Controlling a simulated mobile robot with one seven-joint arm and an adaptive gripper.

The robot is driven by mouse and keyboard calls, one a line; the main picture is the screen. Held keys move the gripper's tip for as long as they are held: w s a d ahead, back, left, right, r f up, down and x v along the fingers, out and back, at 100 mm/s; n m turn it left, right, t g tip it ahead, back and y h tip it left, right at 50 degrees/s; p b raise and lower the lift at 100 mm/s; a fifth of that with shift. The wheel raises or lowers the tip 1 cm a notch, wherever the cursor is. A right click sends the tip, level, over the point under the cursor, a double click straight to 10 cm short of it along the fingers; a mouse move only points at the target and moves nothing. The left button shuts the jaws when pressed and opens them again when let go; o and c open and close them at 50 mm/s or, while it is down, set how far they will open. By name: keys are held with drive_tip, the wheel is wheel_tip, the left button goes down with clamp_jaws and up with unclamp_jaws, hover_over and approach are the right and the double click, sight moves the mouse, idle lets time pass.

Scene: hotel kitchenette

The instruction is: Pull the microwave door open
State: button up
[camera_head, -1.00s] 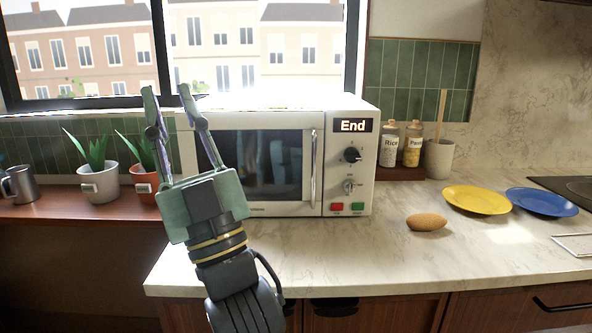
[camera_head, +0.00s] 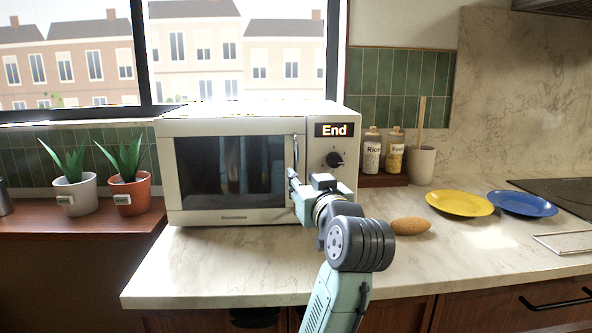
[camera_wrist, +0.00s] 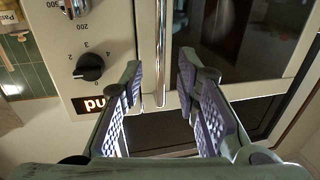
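The white microwave (camera_head: 225,112) stands on the counter with its door (camera_head: 230,172) shut and "End" on its display. The slim vertical metal handle (camera_head: 296,150) is on the door's right side; my gripper (camera_head: 293,176) is in front of its lower part and hides it there. In the wrist view, which is upside down, my gripper (camera_wrist: 160,64) is open, and the handle (camera_wrist: 160,40) lies between the two finger pads with gaps on both sides. The fingers do not appear to press on it. The control knob (camera_wrist: 90,66) is beside one finger.
A brown potato-like item (camera_head: 410,226) lies right of my arm. A yellow plate (camera_head: 460,203) and a blue plate (camera_head: 522,203) are further right. Jars (camera_head: 371,152) stand behind on a shelf. Two potted plants (camera_head: 130,196) stand left. The counter before the door is mostly clear.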

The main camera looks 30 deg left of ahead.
drive_tip(key=p+x, duration=0.1)
drive_tip(key=x, duration=0.5)
drive_tip(key=shift+c, duration=0.3)
clamp_jaws()
idle(0.5)
